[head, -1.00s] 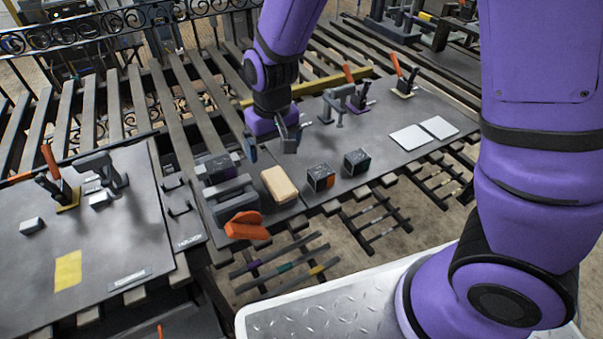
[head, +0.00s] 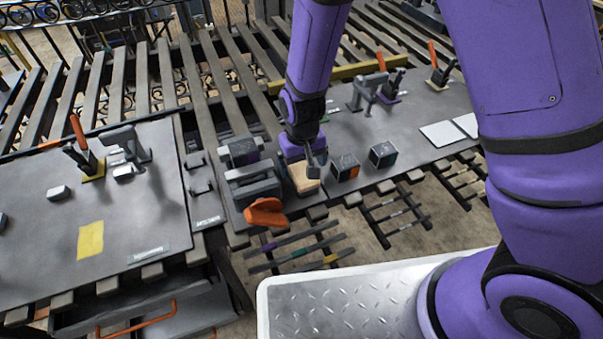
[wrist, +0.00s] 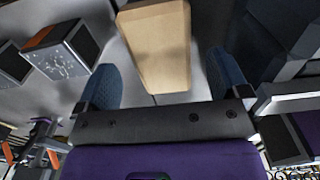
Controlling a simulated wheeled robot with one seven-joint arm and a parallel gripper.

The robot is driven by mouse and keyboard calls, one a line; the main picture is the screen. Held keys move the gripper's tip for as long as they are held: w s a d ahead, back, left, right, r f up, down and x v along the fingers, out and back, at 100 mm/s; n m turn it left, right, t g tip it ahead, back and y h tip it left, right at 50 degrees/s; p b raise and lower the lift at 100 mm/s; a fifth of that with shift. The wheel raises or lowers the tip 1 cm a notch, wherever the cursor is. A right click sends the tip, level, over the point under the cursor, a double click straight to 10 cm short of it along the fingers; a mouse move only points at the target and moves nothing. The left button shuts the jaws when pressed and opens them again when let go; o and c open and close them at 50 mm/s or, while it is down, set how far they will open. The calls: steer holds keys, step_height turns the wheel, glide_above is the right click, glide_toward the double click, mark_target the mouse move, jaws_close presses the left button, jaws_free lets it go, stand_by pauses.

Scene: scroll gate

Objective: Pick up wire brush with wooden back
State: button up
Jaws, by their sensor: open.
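The wire brush (head: 303,179) shows as a tan wooden block on the grey table, near its front edge. My gripper (head: 315,162) is above and just behind it and hides part of it in the head view. In the wrist view the smooth wooden back (wrist: 158,45) lies ahead of and between the two blue fingers of my gripper (wrist: 162,72), with a gap on each side. My gripper is open and holds nothing. The brush's bristles are not visible.
A dark vice-like tool (head: 253,186) with an orange handle (head: 265,212) stands close to the brush's left. Two dark cubes, the nearer (head: 345,167) with an orange face, stand to its right. White plates (head: 442,133) lie farther right, and bare table lies behind the cubes.

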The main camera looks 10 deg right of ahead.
mark_target(301, 168)
steer(key=shift+w+a+f, duration=0.15)
steer(key=shift+f, duration=2.15)
steer(key=shift+c, duration=0.2)
steer(key=c, duration=1.2)
steer(key=shift+o, duration=0.2)
steer(key=shift+r, duration=0.1)
